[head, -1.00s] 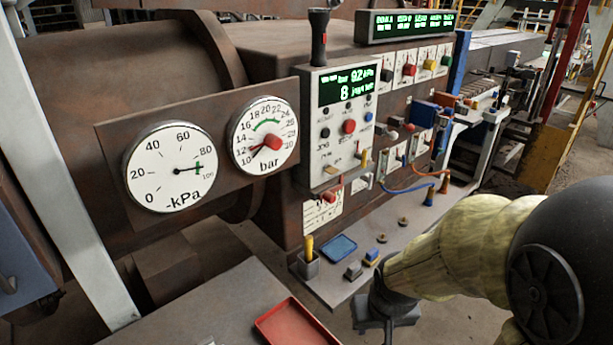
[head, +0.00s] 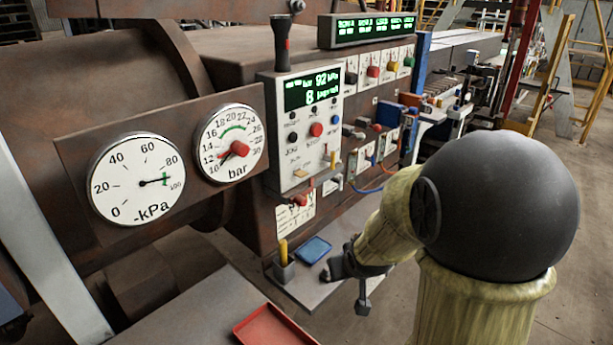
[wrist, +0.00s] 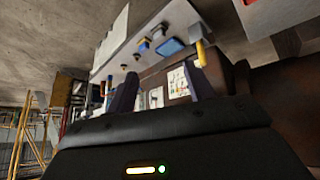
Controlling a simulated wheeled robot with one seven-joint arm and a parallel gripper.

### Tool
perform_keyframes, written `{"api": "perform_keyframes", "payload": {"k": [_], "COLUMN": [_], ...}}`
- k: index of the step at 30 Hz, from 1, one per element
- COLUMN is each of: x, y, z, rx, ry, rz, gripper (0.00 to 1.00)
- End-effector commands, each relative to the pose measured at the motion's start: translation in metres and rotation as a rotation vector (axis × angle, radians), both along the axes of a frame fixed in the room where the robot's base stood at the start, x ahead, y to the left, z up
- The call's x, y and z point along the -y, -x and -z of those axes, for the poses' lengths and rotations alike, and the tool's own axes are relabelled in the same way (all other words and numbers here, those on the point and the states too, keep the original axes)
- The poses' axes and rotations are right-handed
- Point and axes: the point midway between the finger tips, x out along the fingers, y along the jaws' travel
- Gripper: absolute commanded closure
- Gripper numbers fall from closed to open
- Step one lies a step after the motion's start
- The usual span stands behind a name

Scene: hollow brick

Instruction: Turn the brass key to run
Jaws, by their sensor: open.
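A grey control panel (head: 307,130) with a green display stands in the middle of the head view. A small yellow upright piece (head: 333,160) and a tan piece (head: 299,174) are low on its face. I cannot tell for sure which of them is the brass key. My gripper (head: 347,284) is low and to the right of the panel, above the grey shelf and apart from the panel. In the wrist view its two dark fingers (wrist: 164,88) are spread with nothing between them. The panel's control face is not clearly seen in the wrist view.
A shelf below holds a blue tray (head: 314,250) and a cup with a yellow handle (head: 283,260). A red tray (head: 272,328) lies at the front. Two gauges (head: 138,181) are at left. A red knob (head: 299,200) and cables sit under the panel.

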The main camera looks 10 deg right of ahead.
Motion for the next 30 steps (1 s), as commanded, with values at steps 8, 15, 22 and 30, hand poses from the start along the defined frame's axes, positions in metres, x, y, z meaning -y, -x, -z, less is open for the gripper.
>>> {"api": "perform_keyframes", "payload": {"k": [8,15,22,30], "x": [0.039,0.050,0.058,0.061], "y": [-0.110,-0.156,-0.155,-0.148], "z": [-0.034,-0.059,-0.070,-0.074], "rx": [0.404,0.693,0.869,0.916], "ry": [-0.011,-0.136,-0.320,-0.392], "rz": [-0.143,-0.344,-0.536,-0.598], "gripper": [0.47,0.47,0.47,0.47]}}
